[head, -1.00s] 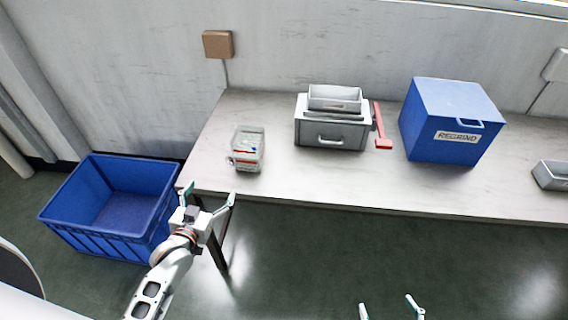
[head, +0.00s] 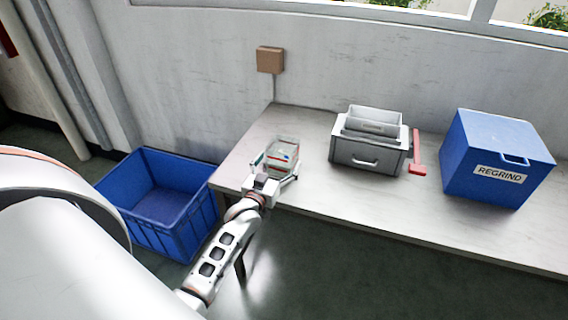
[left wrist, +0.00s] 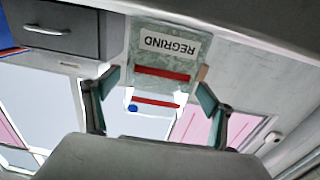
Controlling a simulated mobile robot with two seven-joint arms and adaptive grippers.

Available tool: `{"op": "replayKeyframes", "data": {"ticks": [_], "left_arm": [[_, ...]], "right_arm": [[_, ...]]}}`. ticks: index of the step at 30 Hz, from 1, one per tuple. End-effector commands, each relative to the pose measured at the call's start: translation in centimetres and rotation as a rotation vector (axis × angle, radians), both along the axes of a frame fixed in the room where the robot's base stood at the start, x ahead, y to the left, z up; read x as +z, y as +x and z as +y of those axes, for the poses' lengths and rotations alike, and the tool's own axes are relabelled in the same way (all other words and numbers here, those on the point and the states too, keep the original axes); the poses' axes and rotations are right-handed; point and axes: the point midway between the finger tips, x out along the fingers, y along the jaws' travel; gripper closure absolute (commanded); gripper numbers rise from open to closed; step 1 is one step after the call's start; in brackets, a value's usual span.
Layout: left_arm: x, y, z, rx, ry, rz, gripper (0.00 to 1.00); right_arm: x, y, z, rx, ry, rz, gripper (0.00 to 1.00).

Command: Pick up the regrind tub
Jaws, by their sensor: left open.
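The regrind tub (head: 284,151) is a small clear tub with red bands, standing near the left end of the bench. In the left wrist view the tub (left wrist: 165,57) shows an upside-down white REGRIND label, two red bands and a blue spot. My left gripper (head: 276,170) is open at the near side of the tub. In the left wrist view its green-padded fingers (left wrist: 158,84) are apart, with the tub between and just beyond the tips. I cannot tell whether they touch it. My right gripper is out of view.
A grey drawer unit with a tray on top (head: 368,150) and a red-handled tool (head: 417,158) stand right of the tub. A blue REGRIND box (head: 490,155) is farther right. A blue crate (head: 190,232) is on the floor left of the bench (head: 315,190).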

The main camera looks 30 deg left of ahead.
Motion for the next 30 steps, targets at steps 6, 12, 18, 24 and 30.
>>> {"op": "replayKeyframes", "data": {"ticks": [6,12,18,24,30], "left_arm": [[-0.2,3.0,0.6,0.000,0.001,-0.001,0.17],[-0.1,3.6,0.7,-0.001,0.001,0.000,0.17],[-0.1,3.6,0.7,-0.001,0.001,0.000,0.35],[0.1,3.6,0.7,-0.001,0.001,-0.004,0.70],[0.1,3.6,0.7,-0.001,0.001,-0.004,0.70]], "right_arm": [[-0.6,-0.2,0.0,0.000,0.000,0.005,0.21],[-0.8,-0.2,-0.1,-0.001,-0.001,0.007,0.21],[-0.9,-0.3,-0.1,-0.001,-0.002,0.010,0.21],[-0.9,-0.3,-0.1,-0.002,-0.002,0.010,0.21],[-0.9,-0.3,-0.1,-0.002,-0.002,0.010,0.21]]}}
